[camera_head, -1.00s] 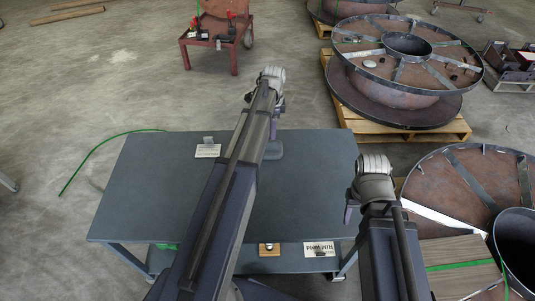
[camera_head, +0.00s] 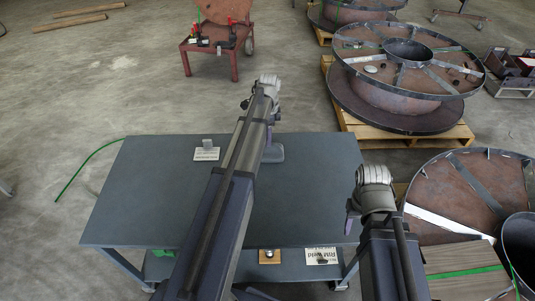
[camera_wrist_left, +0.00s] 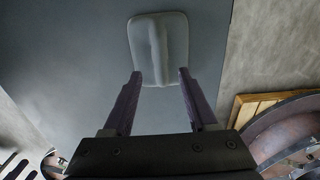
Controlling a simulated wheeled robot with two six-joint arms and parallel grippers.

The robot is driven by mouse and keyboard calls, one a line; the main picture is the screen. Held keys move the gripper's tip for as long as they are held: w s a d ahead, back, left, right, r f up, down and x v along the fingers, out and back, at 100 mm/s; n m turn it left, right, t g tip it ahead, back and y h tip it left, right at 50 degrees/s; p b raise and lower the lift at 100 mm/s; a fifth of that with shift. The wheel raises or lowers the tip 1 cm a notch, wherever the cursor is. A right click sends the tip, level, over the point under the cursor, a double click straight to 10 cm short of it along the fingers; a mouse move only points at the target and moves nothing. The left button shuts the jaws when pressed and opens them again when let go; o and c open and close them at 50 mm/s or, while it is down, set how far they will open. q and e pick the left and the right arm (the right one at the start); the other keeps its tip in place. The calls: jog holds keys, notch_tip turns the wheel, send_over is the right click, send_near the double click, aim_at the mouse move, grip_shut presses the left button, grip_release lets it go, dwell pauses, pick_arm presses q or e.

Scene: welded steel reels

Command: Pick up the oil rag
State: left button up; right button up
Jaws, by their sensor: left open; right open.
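A grey, softly rounded piece with a raised ridge, which I take for the oil rag (camera_wrist_left: 174,30), lies on the blue-grey table top (camera_wrist_left: 80,40). In the head view the rag (camera_head: 273,154) is near the table's far edge, partly hidden by my left arm. My left gripper (camera_wrist_left: 160,72) is open, its two purple fingers apart on either side of the rag's near end in the picture. I cannot tell whether they touch it. In the head view my left gripper (camera_head: 270,108) is above the rag. My right gripper (camera_head: 352,215) is open and empty near the table's right edge.
A small grey item on a white label (camera_head: 206,154) lies on the table to the left. A lower shelf holds another label (camera_head: 321,256). Large steel reels (camera_head: 405,65) on pallets stand to the right. A red cart (camera_head: 215,45) stands behind. The table's left half is mostly clear.

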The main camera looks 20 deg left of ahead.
aim_at(268, 149)
pick_arm(q)
notch_tip(268, 149, down, 4)
jog(key=b, duration=0.3)
jog(key=shift+a+f+b, duration=0.15)
jog(key=shift+f+b, duration=0.05)
jog(key=shift+b, duration=0.1)
pick_arm(e)
notch_tip(268, 149, down, 4)
jog(key=shift+f, duration=0.2)
jog(key=shift+r, duration=0.1)
pick_arm(q)
jog(key=shift+r, duration=0.1)
grip_shut()
